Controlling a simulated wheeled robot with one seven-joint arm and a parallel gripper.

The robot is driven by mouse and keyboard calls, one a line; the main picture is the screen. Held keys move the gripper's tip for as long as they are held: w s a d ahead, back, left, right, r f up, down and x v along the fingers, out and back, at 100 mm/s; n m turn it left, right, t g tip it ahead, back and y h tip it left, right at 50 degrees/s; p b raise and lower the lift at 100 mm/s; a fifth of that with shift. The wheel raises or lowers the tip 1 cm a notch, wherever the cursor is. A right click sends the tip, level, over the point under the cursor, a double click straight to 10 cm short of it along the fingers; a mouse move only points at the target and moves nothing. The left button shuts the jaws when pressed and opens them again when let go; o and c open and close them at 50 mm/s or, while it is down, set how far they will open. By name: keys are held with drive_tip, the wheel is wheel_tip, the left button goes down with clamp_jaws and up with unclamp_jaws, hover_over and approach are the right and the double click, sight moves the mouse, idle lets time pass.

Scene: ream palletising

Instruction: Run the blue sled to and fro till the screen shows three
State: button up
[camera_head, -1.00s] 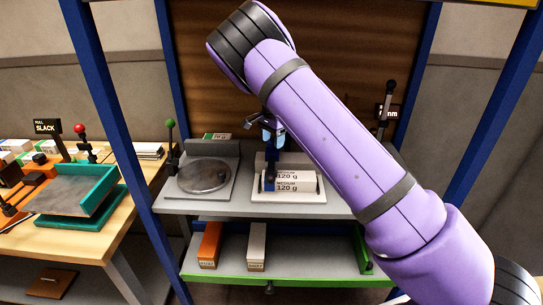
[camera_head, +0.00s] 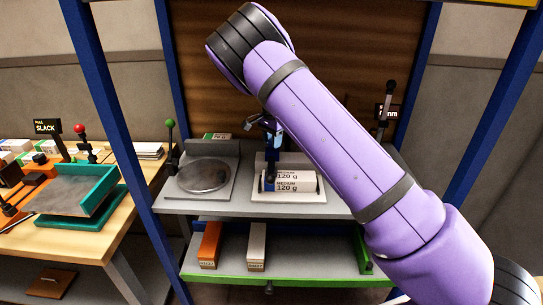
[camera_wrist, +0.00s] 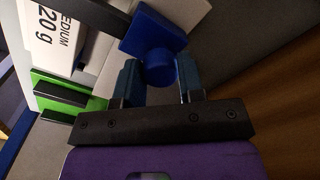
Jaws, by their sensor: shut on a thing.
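The blue sled (camera_wrist: 158,38) is a blue block with a round knob in the wrist view. My gripper (camera_wrist: 158,85) has its two fingers on either side of the knob and is shut on it. In the head view the sled (camera_head: 269,183) shows as a narrow blue upright at the left end of the white reams marked MEDIUM 120 g (camera_head: 295,182). My gripper (camera_head: 271,130) is above it, partly hidden by my arm. A small dark screen (camera_head: 387,112) at the right is partly covered, with only "mm" readable. No count of three can be read.
A round grey plate (camera_head: 203,175) stands left of the reams, with a green-knobbed lever (camera_head: 170,125) beside it. The lower shelf (camera_head: 310,270) holds an orange and a white ream. A wooden bench (camera_head: 95,235) with a teal tray is at the left.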

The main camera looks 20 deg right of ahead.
drive_tip(key=shift+s+d, duration=0.55)
drive_tip(key=shift+d, duration=1.25)
drive_tip(key=shift+s+d, duration=0.6)
drive_tip(key=shift+d, duration=1.15)
drive_tip(key=shift+s+d, duration=0.55)
drive_tip(key=shift+d, duration=1.25)
drive_tip(key=shift+w+a+r, duration=0.1)
drive_tip(key=shift+w+a, duration=0.45)
drive_tip(key=shift+a, duration=1.15)
drive_tip(key=shift+w+a+f, duration=0.1)
drive_tip(key=shift+w+a, duration=0.5)
drive_tip(key=shift+a, duration=1.15)
drive_tip(key=shift+w+a+r, duration=0.1)
drive_tip(key=shift+w+a, duration=0.45)
drive_tip(key=shift+a, duration=1.15)
drive_tip(key=shift+d, duration=0.1)
